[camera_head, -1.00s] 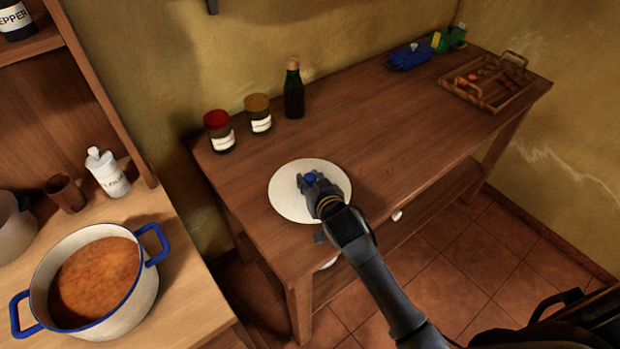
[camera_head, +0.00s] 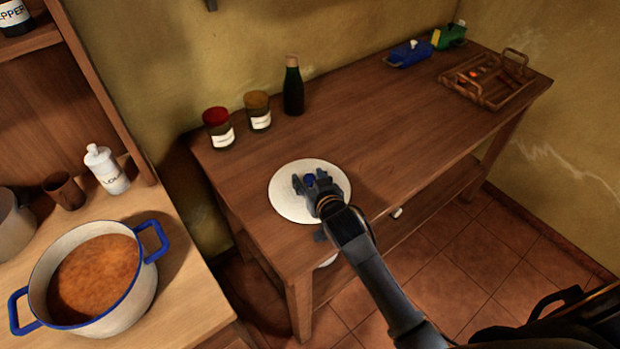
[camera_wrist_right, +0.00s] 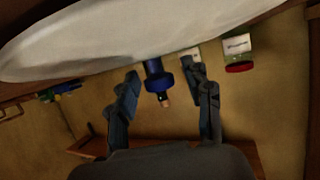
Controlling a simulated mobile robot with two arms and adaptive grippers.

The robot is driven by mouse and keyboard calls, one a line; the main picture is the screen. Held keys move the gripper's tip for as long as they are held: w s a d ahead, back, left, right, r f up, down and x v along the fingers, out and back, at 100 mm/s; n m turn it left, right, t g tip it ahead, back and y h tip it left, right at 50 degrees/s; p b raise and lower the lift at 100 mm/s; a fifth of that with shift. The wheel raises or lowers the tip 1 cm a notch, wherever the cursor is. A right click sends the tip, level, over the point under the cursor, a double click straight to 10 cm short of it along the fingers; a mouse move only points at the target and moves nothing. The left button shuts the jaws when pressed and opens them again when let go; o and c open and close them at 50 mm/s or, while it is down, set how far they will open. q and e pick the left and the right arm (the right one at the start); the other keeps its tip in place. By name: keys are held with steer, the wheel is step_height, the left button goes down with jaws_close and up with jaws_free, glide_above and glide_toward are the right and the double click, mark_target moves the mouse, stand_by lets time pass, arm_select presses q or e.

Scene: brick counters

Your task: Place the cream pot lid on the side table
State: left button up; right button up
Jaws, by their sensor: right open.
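The cream pot lid (camera_head: 284,203) lies on the side table (camera_head: 380,130), near its front left part, with its blue knob (camera_head: 309,179) up. My right gripper (camera_head: 308,182) is open at the knob. My left gripper is not in view.
Two jars (camera_head: 218,128) (camera_head: 257,111) and a dark bottle (camera_head: 293,88) stand behind the lid. A blue dish (camera_head: 408,54) and a wooden tray (camera_head: 480,95) are at the far right. A pot of orange-brown food (camera_head: 140,296) stands on the left counter.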

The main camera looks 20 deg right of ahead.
steer(key=shift+s+f, duration=0.1)
steer(key=shift+f, duration=0.2)
steer(key=shift+r, duration=0.3)
steer(key=shift+s+r, duration=0.2)
steer(key=shift+r, duration=0.1)
steer(key=v, duration=1.1)
steer(key=shift+s+r, duration=0.15)
steer(key=shift+r, duration=0.2)
